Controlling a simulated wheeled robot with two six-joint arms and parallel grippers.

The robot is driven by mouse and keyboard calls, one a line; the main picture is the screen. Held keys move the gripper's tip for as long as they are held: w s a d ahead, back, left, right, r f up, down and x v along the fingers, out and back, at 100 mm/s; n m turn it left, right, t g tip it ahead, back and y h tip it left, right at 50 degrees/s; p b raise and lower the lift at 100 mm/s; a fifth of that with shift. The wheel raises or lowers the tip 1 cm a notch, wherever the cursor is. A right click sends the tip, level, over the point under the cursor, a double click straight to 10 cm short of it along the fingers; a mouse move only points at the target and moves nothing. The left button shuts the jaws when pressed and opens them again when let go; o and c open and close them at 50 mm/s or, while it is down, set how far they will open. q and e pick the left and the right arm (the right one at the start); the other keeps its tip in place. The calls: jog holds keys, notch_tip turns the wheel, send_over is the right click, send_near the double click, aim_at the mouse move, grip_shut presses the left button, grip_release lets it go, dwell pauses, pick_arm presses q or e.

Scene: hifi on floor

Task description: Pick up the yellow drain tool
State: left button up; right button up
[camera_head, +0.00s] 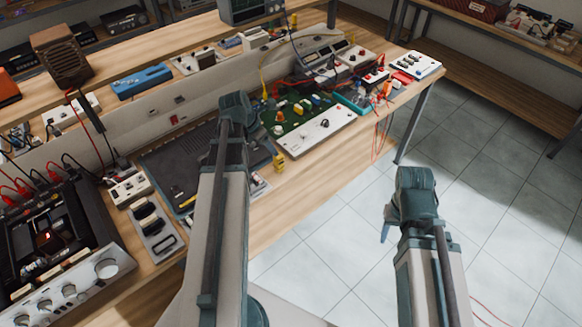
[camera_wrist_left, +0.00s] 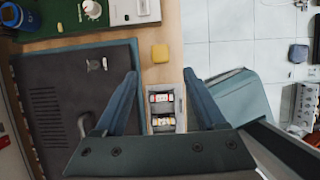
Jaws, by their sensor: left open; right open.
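A small yellow object, which looks like the yellow drain tool (camera_head: 279,162), stands near the workbench's front edge in the head view. The yellow object lies a little beyond the fingertips in that view.
A small tray with cylindrical parts (camera_wrist_left: 163,107) lies below the left fingers. A dark flat device (camera_head: 185,160) lies left of the yellow object, and a green circuit board with a white panel (camera_head: 318,132) lies behind it. Tiled floor (camera_head: 320,255) is clear in front.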

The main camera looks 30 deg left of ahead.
aim_at(281, 162)
pick_arm(q)
jog(key=b+x, duration=0.7)
jog(key=x, duration=0.1)
jog(key=shift+f+b, duration=0.2)
jog(key=shift+b, duration=0.2)
jog(key=shift+f, duration=0.1)
jog(key=shift+w+f, duration=0.1)
jog(key=b+x, duration=0.5)
jog(key=shift+w+d, duration=0.1)
jog(key=shift+w, duration=0.05)
jog(key=shift+c, duration=0.3)
grip_shut()
